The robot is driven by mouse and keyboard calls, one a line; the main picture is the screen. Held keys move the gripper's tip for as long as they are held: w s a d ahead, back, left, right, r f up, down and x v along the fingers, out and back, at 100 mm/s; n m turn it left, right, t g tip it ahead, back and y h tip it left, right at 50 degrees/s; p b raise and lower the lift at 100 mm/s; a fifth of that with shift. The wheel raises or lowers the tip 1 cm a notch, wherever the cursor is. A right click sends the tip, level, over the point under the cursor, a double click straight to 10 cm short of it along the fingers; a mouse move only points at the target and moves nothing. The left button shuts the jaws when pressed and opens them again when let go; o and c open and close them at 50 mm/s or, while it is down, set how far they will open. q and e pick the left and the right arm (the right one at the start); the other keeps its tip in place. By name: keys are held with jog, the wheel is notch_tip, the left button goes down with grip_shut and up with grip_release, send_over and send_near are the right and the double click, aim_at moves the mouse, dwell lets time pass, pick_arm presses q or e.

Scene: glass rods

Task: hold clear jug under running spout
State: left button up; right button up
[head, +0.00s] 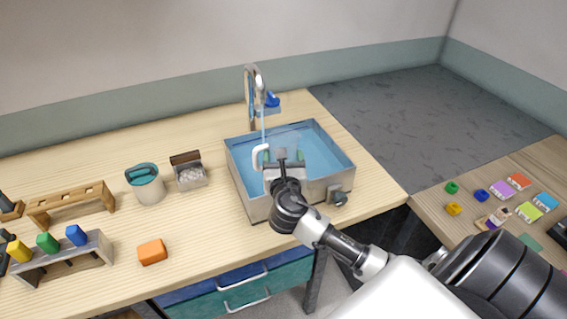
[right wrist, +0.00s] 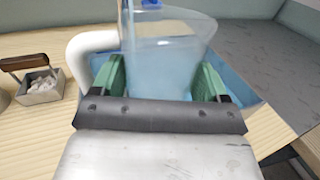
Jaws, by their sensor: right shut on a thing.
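A clear jug (right wrist: 172,52) with a white handle (right wrist: 88,52) sits between the green fingers of my right gripper (right wrist: 165,78), which is shut on it. In the head view the jug (head: 285,138) is over the metal sink (head: 330,182), its white handle to the left, with my right gripper (head: 284,164) at its near side. The chrome spout (head: 254,76) stands behind the sink. A thin blue stream of water (head: 263,122) falls from it toward the jug. The right wrist view shows the stream (right wrist: 128,15) entering the jug's top. My left gripper is not in view.
A blue item (head: 272,100) is beside the spout. Left of the sink are a small box of white pieces (head: 191,178), a teal-topped pot (head: 147,184) and an orange block (head: 152,252). Racks stand farther left. A side table (head: 440,228) at right holds several coloured blocks.

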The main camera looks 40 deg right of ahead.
jog(key=w, duration=0.1)
jog(key=w+b, duration=0.1)
jog(key=w, duration=0.1)
jog(key=shift+d+f+b, duration=0.25)
jog(key=shift+f+b, duration=0.1)
jog(key=shift+b, duration=0.05)
pick_arm(q)
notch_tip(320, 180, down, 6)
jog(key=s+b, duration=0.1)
jog(key=b, duration=0.2)
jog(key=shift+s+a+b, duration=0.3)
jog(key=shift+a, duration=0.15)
pick_arm(e)
jog(key=w+d, duration=0.3)
jog(key=w, duration=0.8)
jog(key=shift+w, duration=0.35)
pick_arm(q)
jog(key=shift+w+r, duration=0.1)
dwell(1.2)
